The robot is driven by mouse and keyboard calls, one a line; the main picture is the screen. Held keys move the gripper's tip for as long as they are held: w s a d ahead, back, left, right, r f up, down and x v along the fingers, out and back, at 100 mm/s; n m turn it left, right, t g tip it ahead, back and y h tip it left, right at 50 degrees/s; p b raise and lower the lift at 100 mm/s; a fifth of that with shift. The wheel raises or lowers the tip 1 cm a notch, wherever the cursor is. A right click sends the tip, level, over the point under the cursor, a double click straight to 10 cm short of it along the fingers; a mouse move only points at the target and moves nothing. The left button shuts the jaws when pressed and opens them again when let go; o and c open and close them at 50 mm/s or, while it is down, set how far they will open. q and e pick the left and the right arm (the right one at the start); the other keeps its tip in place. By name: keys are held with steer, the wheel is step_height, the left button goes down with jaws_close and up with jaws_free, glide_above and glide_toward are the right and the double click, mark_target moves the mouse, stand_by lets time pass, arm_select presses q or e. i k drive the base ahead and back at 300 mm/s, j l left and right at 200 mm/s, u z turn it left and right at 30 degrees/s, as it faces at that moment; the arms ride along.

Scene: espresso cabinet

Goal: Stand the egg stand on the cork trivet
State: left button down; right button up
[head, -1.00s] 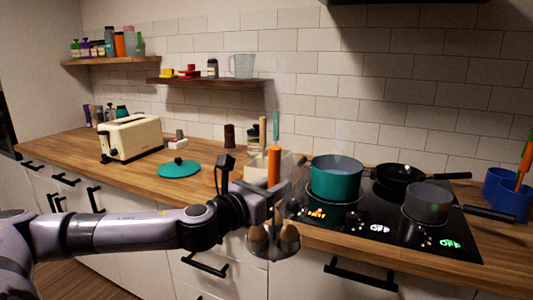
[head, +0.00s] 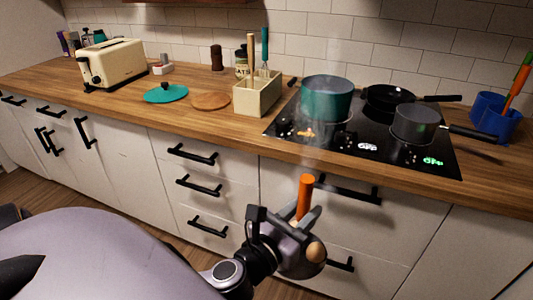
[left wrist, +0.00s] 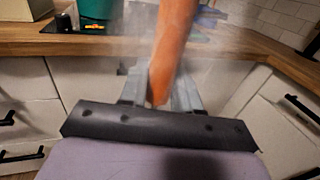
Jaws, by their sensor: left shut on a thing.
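The egg stand (head: 304,197) has an upright orange handle and a round grey base with brown eggs. My left gripper (head: 297,220) is shut on its handle and holds it in the air in front of the drawers, below counter height. In the left wrist view the orange handle (left wrist: 172,45) rises between the fingers. The gripper hides part of the base. The cork trivet (head: 211,100) is a flat round brown disc on the wooden counter, with nothing on it. My right gripper is in no view.
A teal lid (head: 166,93) lies left of the trivet, and a wooden utensil box (head: 257,96) stands right of it. Further right is a black hob (head: 370,137) with a steaming teal pot (head: 327,99) and other pans. The counter in front of the trivet is clear.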

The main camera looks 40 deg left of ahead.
mark_target(211, 99)
steer(key=j+u, duration=0.2)
steer(key=j, duration=0.8)
steer(key=i+j+u, duration=0.1)
steer(key=j+u, duration=0.15)
steer(key=j, duration=0.75)
